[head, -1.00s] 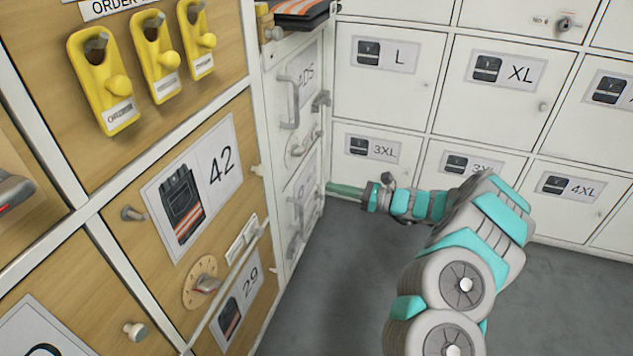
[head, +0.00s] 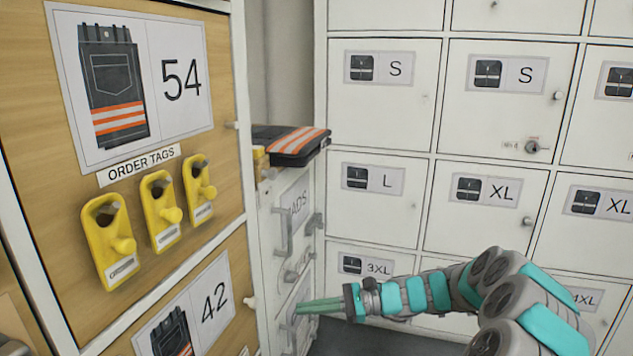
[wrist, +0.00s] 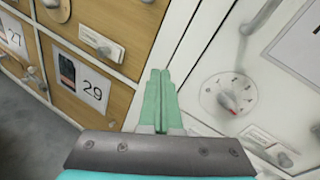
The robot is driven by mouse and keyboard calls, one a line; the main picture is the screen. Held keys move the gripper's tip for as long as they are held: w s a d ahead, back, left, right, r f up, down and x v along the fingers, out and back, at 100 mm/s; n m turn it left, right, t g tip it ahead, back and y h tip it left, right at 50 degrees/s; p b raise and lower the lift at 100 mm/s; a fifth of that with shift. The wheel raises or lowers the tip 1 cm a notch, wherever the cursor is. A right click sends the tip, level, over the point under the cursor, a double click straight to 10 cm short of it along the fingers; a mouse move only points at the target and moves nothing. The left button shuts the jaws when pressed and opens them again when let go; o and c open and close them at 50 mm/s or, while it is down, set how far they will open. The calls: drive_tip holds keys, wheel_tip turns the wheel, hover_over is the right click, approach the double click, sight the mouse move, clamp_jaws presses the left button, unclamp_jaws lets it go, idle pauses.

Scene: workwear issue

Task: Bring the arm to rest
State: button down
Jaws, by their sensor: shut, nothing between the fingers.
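My gripper (head: 318,307) is at the end of my teal and grey arm, low in the middle of the head view. Its pale green fingers point left toward the white cabinet front (head: 279,222). The wrist view shows the fingers (wrist: 158,100) pressed together with nothing between them. They lie in front of the edge where the wooden drawers (wrist: 85,60) meet the white cabinet. I cannot tell whether the fingertips touch it.
Yellow order tags (head: 160,211) hang on pegs on the wooden front at left. Folded dark clothing with orange stripes (head: 290,143) lies on the white cabinet. A round dial (wrist: 229,94) and handles stick out nearby. White lockers (head: 385,95) fill the back.

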drive_tip(key=s+a+r+n+g+h+p, duration=0.15)
drive_tip(key=s+r+n+h, duration=0.3)
drive_tip(key=s, duration=0.55)
drive_tip(key=s+a+r+n+g+h+p, duration=0.1)
drive_tip(key=s+r+n+g+h+p, duration=0.25)
drive_tip(key=s, duration=0.75)
drive_tip(key=s+d+r+n+t+h+p, duration=0.1)
drive_tip(key=s+d+n+t+h+p, duration=0.2)
drive_tip(key=s+d, duration=1.4)
drive_tip(key=d+n+h, duration=0.2)
drive_tip(key=n+h, duration=0.1)
drive_tip(key=h, duration=0.2)
drive_tip(key=shift+s+r+t+h, duration=0.25)
drive_tip(key=shift+r+t+h, duration=0.1)
drive_tip(key=shift+t+h, duration=0.05)
drive_tip(key=shift+a, duration=0.1)
